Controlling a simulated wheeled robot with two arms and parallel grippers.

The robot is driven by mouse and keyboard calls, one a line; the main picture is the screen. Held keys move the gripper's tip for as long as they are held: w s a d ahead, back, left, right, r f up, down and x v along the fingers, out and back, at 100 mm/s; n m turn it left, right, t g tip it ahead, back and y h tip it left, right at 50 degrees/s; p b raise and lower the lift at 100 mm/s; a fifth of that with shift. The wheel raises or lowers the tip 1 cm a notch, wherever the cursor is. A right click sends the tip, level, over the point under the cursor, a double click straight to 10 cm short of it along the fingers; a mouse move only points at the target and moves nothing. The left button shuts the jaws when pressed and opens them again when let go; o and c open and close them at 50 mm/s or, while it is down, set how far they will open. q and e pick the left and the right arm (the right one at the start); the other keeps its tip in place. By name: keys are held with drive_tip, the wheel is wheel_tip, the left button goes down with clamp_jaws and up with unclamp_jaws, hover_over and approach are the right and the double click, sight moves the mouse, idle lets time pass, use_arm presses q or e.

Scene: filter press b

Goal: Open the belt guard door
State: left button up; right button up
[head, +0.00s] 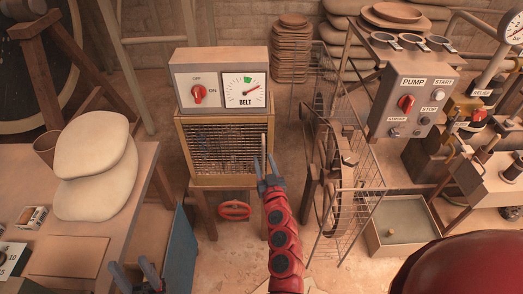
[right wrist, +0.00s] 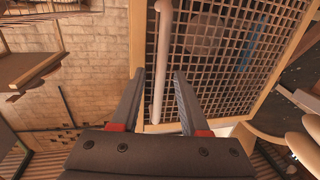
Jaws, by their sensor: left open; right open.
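The belt guard door is a wire mesh panel (head: 220,148) in a wooden frame, under the grey BELT box. It looks shut. It also fills much of the right wrist view (right wrist: 225,45). A pale upright bar handle (right wrist: 161,50) runs along one side of the door. My right gripper (head: 264,160) is open at the door's right edge. In the right wrist view, its fingers (right wrist: 159,73) stand on either side of the handle, with gaps visible. My left gripper (head: 132,264) is open and empty, low beside the left table.
The BELT box (head: 222,80) has a red knob and a dial. A wire cage (head: 340,150) with wheels stands close on the right. A table (head: 90,240) with pale sacks is on the left, and a blue panel (head: 180,255) beside it. A red ring (head: 235,210) sits below the door.

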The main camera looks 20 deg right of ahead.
drive_tip(key=shift+w, duration=0.55)
drive_tip(key=shift+r, duration=0.1)
clamp_jaws()
idle(1.0)
